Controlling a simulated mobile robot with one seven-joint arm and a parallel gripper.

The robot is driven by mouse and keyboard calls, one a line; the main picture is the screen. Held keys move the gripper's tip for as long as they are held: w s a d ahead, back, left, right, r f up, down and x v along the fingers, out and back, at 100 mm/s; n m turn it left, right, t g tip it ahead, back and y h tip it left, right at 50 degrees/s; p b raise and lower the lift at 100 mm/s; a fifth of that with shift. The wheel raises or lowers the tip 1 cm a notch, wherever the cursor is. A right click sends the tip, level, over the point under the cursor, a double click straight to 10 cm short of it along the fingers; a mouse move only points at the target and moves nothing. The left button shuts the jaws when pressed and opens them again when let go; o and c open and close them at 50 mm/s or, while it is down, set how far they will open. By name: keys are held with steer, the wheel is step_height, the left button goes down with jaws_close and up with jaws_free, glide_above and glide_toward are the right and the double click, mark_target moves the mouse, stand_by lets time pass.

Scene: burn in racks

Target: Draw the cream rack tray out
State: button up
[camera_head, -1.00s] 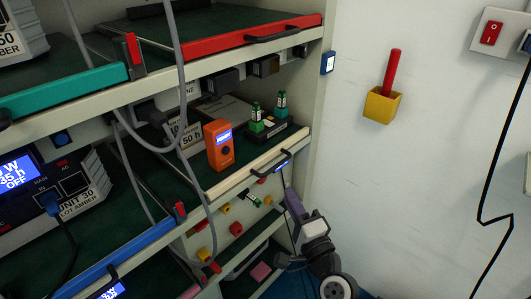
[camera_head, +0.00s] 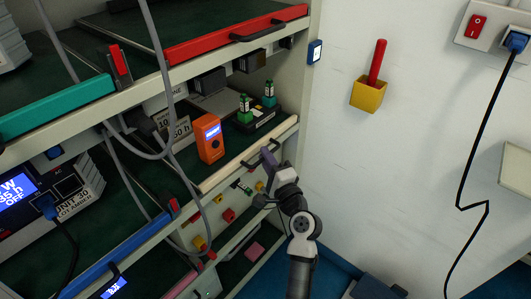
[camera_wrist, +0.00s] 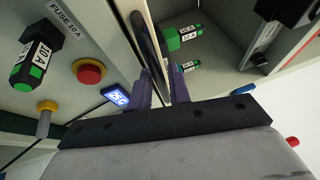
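The cream rack tray (camera_head: 222,178) sits in the rack at mid height, with a cream front edge and a black bar handle (camera_head: 252,158). It looks level with the rack front. An orange meter (camera_head: 209,139) and a black block with green-and-black fuses (camera_head: 262,118) stand on its dark green surface. My gripper (camera_head: 268,158) is at the right part of the handle. In the wrist view its purple fingers (camera_wrist: 163,92) stand apart, one on each side of the dark handle bar (camera_wrist: 152,50). Firm contact with the bar is not visible.
A red-fronted tray (camera_head: 235,36) is above, teal (camera_head: 60,106) and blue (camera_head: 125,252) trays at left. Grey cables (camera_head: 166,80) hang before the rack, left of the cream tray. The wall with a yellow holder (camera_head: 368,95) is at right.

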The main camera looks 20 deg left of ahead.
steer(key=shift+w+a, duration=0.25)
jaws_close()
stand_by(0.3)
